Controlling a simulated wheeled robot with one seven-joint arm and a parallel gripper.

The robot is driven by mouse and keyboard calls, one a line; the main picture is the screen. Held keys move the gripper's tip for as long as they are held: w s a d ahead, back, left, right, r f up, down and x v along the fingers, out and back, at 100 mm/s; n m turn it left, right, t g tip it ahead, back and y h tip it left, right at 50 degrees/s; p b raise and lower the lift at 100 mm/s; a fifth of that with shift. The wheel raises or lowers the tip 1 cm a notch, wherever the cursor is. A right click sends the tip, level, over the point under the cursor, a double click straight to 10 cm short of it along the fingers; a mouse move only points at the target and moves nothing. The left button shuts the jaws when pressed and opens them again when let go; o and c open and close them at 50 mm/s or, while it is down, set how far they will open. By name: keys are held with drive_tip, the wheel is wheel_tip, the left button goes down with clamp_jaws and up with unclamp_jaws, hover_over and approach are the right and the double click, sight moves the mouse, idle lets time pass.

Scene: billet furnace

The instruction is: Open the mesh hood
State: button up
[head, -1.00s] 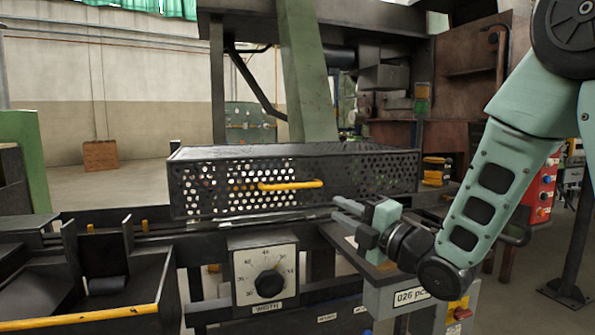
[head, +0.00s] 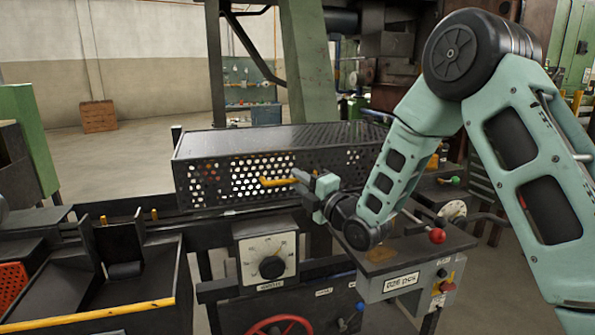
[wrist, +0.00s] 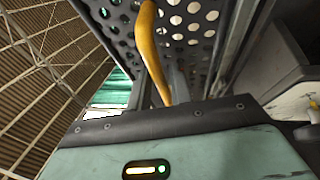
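The mesh hood (head: 225,178) is a long dark box of perforated metal, lying closed over the machine bed in the head view. A yellow bar handle (head: 272,182) is on its front face. My gripper (head: 300,178) is at the right end of this handle. In the wrist view the handle (wrist: 158,50) runs down towards the palm, with grey fingers close on both sides of it. The hood's perforated face (wrist: 190,25) fills the top. Whether the fingers press on the handle is not clear.
A width dial (head: 271,267) is on the front below the hood. To the right is a control box (head: 400,283) with a red-knobbed lever (head: 437,236). A red handwheel (head: 283,325) is low at the front. A green post (head: 308,70) rises behind the hood.

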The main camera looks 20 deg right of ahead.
drive_tip(key=shift+w+a+r, duration=0.1)
drive_tip(key=shift+w+a, duration=0.1)
drive_tip(key=shift+w, duration=0.2)
